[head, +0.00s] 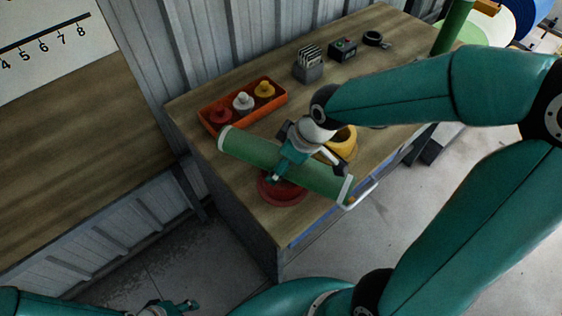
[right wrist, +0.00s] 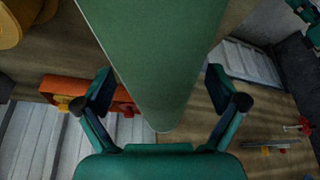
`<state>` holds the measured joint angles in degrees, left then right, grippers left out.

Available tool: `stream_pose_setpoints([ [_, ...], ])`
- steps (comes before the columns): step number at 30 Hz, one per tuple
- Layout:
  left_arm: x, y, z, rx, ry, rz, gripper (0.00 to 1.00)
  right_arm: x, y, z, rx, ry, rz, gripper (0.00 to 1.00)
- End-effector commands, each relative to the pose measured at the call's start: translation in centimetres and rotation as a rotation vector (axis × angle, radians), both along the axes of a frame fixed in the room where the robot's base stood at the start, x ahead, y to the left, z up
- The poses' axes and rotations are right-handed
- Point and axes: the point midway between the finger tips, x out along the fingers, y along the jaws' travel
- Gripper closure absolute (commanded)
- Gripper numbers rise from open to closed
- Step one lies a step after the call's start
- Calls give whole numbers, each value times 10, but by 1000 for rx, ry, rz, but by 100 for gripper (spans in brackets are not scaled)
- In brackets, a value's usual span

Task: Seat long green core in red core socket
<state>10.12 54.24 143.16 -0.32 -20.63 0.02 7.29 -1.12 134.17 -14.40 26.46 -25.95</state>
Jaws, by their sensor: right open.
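The long green core (head: 240,147), with pale ends, lies slanted from upper left to lower right above the bench. It passes over the red core socket (head: 283,195) and hides part of it; I cannot tell whether they touch. My right gripper (head: 287,164) is over the core's middle. In the right wrist view the core (right wrist: 155,60) runs between the spread fingers of my right gripper (right wrist: 163,95), which are open. My left gripper (head: 188,305) is low at the bottom left, far from the core; its opening is too small to read.
A yellow socket (head: 344,147) stands just behind the core. An orange tray (head: 211,128) with red, white and yellow knobbed pieces is close to the core's left end. A grey card holder (head: 309,72) and a dark button box (head: 343,50) are farther back. The bench's front edge is near.

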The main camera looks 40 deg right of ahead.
Motion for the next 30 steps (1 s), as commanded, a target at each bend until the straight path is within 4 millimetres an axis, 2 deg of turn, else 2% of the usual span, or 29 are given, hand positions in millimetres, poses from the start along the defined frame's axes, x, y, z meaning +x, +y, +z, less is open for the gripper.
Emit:
stream_pose_setpoints([
  [5,0,0,0,0,0,0,60,0,0,0,0,0,-1,6],
  [21,0,0,0,0,0,0,60,0,0,1,0,-2,-2,96],
  [22,0,0,0,0,0,0,60,0,0,1,0,-2,-2,99],
  [30,0,0,1,0,0,0,60,1,0,4,0,-4,-1,99],
])
